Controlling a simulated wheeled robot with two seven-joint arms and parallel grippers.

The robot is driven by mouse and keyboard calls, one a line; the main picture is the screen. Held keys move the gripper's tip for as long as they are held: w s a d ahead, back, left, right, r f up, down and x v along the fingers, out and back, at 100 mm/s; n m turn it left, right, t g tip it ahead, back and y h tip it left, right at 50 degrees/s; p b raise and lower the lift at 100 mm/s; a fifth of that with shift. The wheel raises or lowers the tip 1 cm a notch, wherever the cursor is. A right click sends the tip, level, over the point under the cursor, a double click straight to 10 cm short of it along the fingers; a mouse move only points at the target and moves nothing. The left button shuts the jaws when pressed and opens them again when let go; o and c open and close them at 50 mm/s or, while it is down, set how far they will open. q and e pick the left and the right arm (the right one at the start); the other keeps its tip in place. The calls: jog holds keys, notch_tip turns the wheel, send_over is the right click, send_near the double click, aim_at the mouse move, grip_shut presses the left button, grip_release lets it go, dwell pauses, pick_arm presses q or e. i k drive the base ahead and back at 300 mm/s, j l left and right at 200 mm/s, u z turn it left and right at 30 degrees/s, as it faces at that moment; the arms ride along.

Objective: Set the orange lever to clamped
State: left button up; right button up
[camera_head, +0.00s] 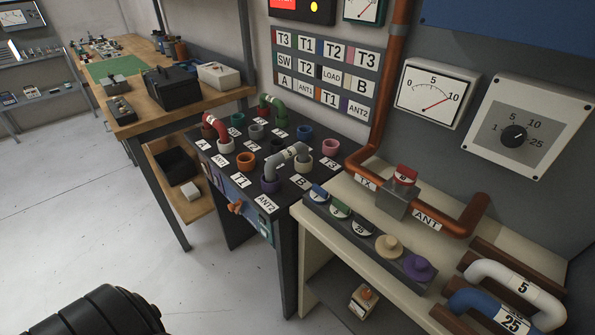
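A small orange lever (235,208) sticks out from the blue front face of the dark patch table, below the T1 label. It is small here, and I cannot tell which setting it is in. The patch table (291,187) carries several coloured round sockets, with a red, a green and a grey curved link plugged in on top. Neither of my grippers is in view. A black rounded part of my own body shows at the bottom left, well apart from the lever.
A cream bench (340,190) with a row of coloured plugs and copper pipe stands at the right. A wooden workbench (150,118) with a black box (172,88) stands behind left. A small cream item (362,302) sits on a low shelf. Open grey floor (80,220) lies left.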

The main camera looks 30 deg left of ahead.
aim_at(234, 209)
jog(key=u, duration=1.55)
jog(key=j+u, duration=0.1)
jog(key=j, duration=0.3)
jog(key=i+j, duration=0.15)
jog(key=j, duration=0.2)
jog(key=i+j+u, duration=0.15)
jog(key=j, duration=0.2)
jog(key=j+u, duration=0.1)
jog(key=j, duration=0.3)
